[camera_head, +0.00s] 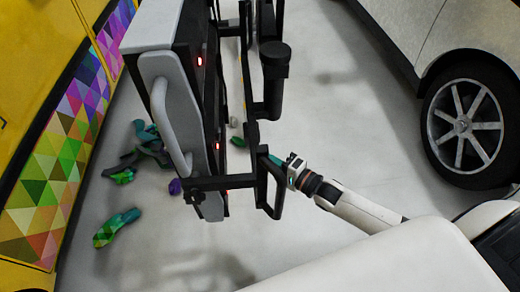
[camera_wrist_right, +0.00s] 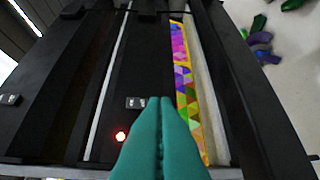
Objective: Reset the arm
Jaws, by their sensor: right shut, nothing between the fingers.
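My right arm (camera_head: 365,210) reaches in from the lower right in the head view. Its gripper (camera_head: 274,159) has teal fingers and is beside the black frame of a tall grey and black machine (camera_head: 185,105). I cannot tell whether the fingertips touch the frame. In the right wrist view the teal fingers (camera_wrist_right: 160,104) are pressed together with nothing between them, over the black machine body with a red light. My left gripper is not in view.
A yellow vehicle with colourful triangle wrap (camera_head: 60,150) stands at the left. Crumpled wrap scraps (camera_head: 117,227) lie on the pale floor. A light-coloured car with a spoked wheel (camera_head: 464,126) is at the right. The floor between machine and car is clear apart from my arm.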

